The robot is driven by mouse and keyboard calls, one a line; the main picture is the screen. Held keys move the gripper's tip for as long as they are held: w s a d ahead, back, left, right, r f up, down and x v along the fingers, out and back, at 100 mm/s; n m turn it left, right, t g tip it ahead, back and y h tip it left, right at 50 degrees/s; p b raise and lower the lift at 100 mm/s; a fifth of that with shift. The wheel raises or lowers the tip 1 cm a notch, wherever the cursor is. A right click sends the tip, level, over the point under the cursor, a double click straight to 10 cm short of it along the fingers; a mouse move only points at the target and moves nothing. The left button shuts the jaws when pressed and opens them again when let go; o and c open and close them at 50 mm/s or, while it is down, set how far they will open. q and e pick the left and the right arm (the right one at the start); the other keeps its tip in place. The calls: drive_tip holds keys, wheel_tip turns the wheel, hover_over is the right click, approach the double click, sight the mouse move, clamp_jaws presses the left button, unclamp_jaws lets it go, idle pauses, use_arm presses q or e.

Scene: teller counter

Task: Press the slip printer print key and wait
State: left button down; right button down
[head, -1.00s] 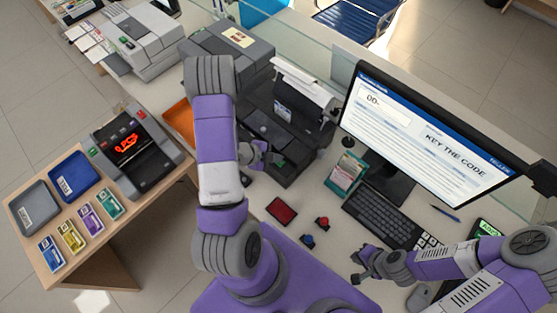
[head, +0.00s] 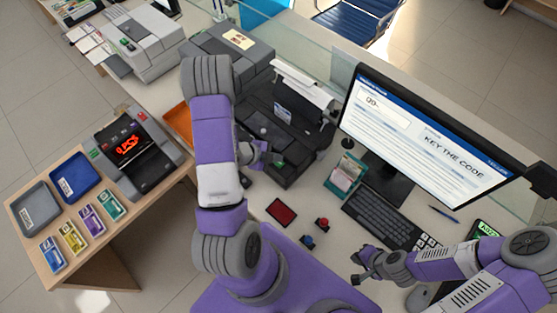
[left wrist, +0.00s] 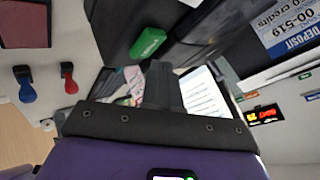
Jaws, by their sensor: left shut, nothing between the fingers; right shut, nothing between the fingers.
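The slip printer (head: 252,123) is a black machine left of the monitor, with white paper (head: 303,84) at its top. Its green print key (head: 279,162) is on its front part; the key also shows as a green block in the left wrist view (left wrist: 148,43). My left gripper (head: 265,150) is shut and empty, close beside the key; I cannot tell whether it touches. In the left wrist view its dark fingers point toward the key.
The monitor (head: 425,125) reads "KEY THE CODE", with a keyboard (head: 383,217) below. A red pad (head: 281,212), a red stamp (head: 322,223) and a blue stamp (head: 308,241) lie in front of the printer. A card holder (head: 345,175) stands right of it.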

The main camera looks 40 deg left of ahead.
sight(276, 164)
use_arm(q)
drive_tip(key=shift+r, duration=0.1)
wheel_tip(276, 164, up, 5)
drive_tip(key=p, duration=0.4)
idle(0.3)
drive_tip(key=shift+s, duration=0.15)
idle(0.7)
